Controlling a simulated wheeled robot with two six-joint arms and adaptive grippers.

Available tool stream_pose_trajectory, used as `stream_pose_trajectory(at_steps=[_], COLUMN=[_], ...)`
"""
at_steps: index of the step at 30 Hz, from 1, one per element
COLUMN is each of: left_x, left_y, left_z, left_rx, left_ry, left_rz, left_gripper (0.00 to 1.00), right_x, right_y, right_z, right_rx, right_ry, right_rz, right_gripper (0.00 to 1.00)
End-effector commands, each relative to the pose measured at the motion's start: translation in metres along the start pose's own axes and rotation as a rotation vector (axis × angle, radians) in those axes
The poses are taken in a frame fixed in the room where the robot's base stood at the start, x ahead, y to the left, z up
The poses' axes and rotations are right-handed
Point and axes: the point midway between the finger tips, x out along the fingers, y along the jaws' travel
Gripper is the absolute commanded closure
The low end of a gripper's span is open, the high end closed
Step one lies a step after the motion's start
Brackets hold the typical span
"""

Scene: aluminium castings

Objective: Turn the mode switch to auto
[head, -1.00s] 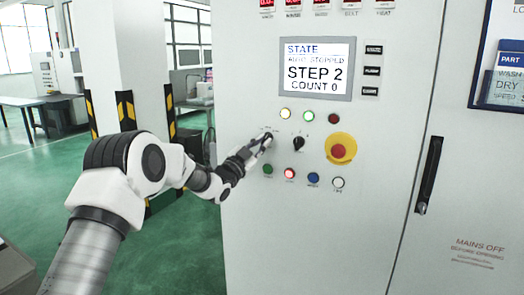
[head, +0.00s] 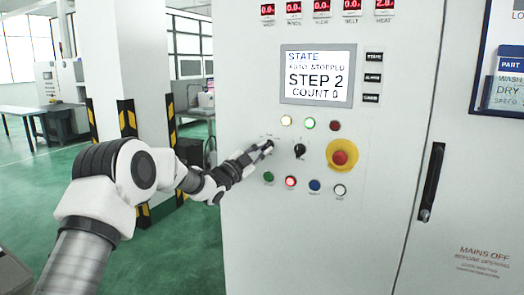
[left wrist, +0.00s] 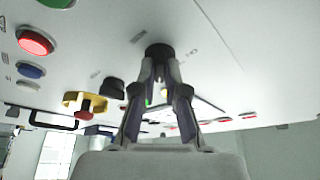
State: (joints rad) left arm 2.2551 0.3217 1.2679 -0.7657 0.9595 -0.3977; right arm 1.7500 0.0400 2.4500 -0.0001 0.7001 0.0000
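The grey control panel (head: 245,95) carries two black rotary switches side by side. The left black switch (left wrist: 158,50) is at the fingertips of my left gripper (head: 266,147). In the left wrist view the two fingers (left wrist: 160,78) come together around this switch, with only a narrow gap between them. The switch's handle is mostly hidden by the fingers, and its small label is unreadable, so its setting cannot be told. The right black switch (head: 299,151) stands free of the gripper. The screen (head: 317,75) reads STATE, AUTO STOPPED, STEP 2, COUNT 0. My right gripper is not in view.
A red emergency button on a yellow base (head: 342,155) sits to the right. A row of green, red, blue and white buttons (head: 314,186) lies just below the switches. Lamps (head: 309,123) are above. A black door handle (head: 431,182) is further right.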

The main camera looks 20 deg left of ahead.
Motion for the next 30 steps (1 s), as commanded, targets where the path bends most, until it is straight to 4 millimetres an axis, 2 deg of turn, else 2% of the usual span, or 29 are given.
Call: stream_pose_trajectory(at_steps=[1, 2, 20, 25, 30], left_x=[0.001, 0.001, -0.002, -0.027, -0.072], left_y=[-0.005, -0.005, -0.001, -0.002, -0.002], left_z=[-0.003, -0.003, 0.000, 0.000, 0.001], left_rx=[0.002, 0.002, -0.001, -0.003, -0.006], left_ry=[0.005, 0.005, 0.000, -0.002, -0.002], left_rz=[-0.008, -0.008, -0.001, -0.002, -0.004], left_gripper=[0.71, 0.64, 0.64, 0.64, 0.64], right_x=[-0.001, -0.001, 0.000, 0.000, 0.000], right_y=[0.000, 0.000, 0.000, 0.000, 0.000], right_z=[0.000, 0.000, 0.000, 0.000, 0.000], right_rx=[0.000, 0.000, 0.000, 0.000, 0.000], right_ry=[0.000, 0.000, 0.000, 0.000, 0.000], right_rz=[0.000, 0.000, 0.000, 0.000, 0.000], right_gripper=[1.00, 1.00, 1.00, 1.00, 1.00])
